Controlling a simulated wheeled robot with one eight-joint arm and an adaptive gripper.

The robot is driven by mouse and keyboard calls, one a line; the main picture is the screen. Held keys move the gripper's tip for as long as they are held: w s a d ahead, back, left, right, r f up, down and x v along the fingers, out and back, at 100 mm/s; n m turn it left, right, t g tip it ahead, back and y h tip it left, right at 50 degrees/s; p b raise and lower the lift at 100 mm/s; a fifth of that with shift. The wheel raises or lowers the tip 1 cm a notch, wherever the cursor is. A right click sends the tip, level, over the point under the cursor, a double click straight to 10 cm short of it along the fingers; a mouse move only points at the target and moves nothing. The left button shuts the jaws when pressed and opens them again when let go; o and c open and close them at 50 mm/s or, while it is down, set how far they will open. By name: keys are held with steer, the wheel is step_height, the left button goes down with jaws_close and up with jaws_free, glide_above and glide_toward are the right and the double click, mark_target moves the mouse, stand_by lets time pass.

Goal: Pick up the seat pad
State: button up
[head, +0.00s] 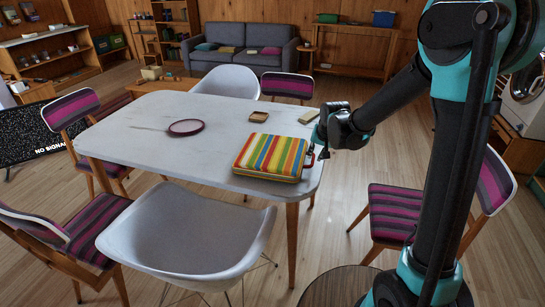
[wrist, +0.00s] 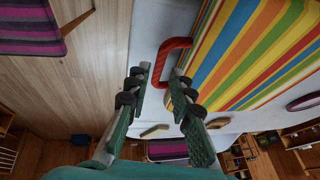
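The seat pad appears to be the flat, rainbow-striped, case-like piece (head: 271,157) lying on the white table near its right edge. In the wrist view its striped top (wrist: 262,50) fills the upper right, with a red loop handle (wrist: 165,59) on its near side. My gripper (head: 318,148) is at the table's right edge beside this handle. In the wrist view my gripper (wrist: 160,78) is open, its two fingertips apart at the handle. Part of the handle shows between the tips; I cannot tell whether they touch it. The right finger overlaps the pad's edge in view.
The white table (head: 150,120) also bears a dark-red round plate (head: 186,127), a small wooden box (head: 259,116) and a tan block (head: 308,116). White and purple-striped chairs surround it. A striped chair (head: 390,212) stands right of the table, with floor between them.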

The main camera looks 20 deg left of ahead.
mark_target(313, 160)
steer(key=shift+x, duration=2.1)
steer(key=shift+c, duration=0.3)
jaws_close()
